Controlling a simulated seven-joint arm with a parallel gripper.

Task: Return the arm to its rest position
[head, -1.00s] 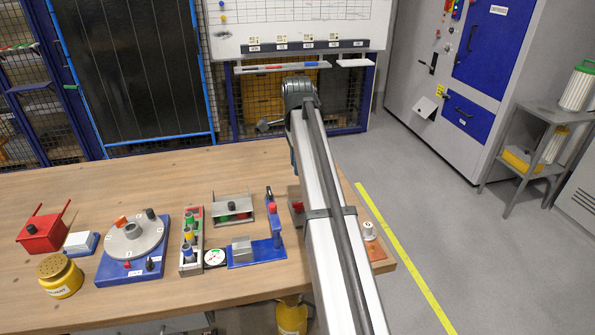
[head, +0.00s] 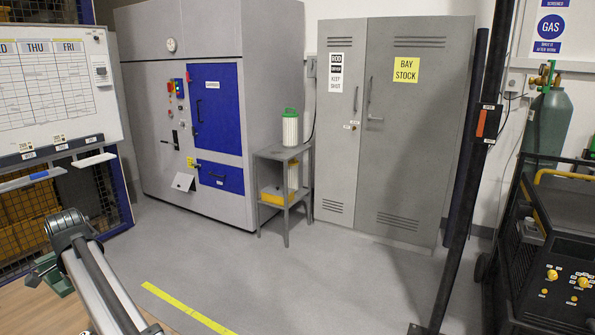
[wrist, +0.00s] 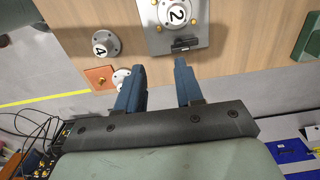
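My gripper (wrist: 157,80) shows in the wrist view with two blue fingers apart and nothing between them. It is over the wooden bench top (wrist: 230,45). Another white knob (wrist: 121,77) is partly hidden by the left finger. In the head view my arm (head: 100,285) reaches up from the lower left; its gripper cannot be made out there.
A copper-coloured block (wrist: 98,76) and a green fixture (wrist: 308,42) are on the bench. In the head view, a grey machine with blue doors (head: 217,110), a small shelf stand (head: 285,153) and a grey locker (head: 400,130) stand beyond open floor. A dark post (head: 465,190) stands at right.

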